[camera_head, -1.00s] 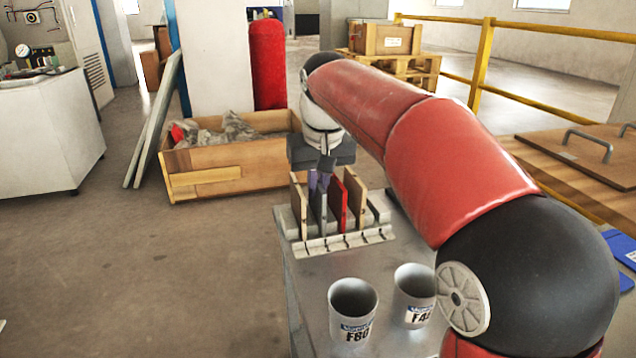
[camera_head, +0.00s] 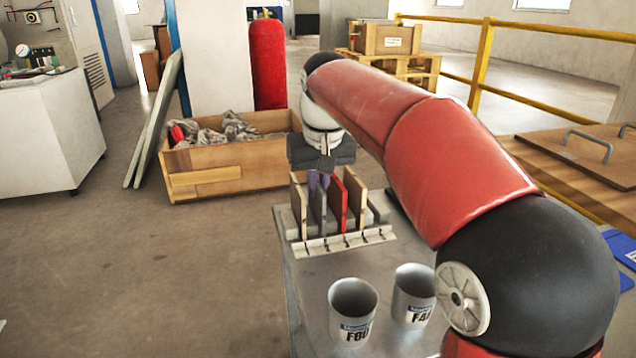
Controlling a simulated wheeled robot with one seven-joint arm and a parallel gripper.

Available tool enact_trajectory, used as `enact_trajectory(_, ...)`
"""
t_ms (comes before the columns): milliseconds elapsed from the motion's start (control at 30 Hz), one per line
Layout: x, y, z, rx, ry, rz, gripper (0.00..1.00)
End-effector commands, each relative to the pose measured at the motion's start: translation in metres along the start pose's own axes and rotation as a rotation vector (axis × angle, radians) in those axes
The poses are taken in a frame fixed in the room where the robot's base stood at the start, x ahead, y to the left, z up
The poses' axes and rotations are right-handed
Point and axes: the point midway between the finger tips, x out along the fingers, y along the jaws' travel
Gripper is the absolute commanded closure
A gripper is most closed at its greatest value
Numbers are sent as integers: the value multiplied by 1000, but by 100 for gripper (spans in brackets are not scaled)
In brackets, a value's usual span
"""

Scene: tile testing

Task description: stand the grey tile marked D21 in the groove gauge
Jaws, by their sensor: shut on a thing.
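A slotted rack (camera_head: 345,244) with a pale, notched front strip stands on the grey table; I take it for the groove gauge, but cannot be sure. A grey tile (camera_head: 319,214) stands upright in it, between a tan tile (camera_head: 300,205) on the left and a red tile (camera_head: 341,205). Another tan tile (camera_head: 356,200) stands on the right. My gripper (camera_head: 319,182) points down over the grey tile, shut on its top edge. The mark on the grey tile cannot be read, and its lower edge is hidden behind the front strip.
Two grey labelled cups, one at the front (camera_head: 353,308) and one to its right (camera_head: 413,295), stand on the table (camera_head: 310,275). A wooden crate (camera_head: 230,178) of crumpled material stands on the floor behind left. My arm hides the table's right side.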

Motion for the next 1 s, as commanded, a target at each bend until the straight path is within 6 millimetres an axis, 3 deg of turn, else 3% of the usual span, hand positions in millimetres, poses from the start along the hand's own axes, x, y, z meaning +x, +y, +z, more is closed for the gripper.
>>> enact_trajectory(367, -4, 0, -1, 0, 2, 0, 100)
enact_trajectory(1000, -41, 0, -10, 0, 1, 0, 100)
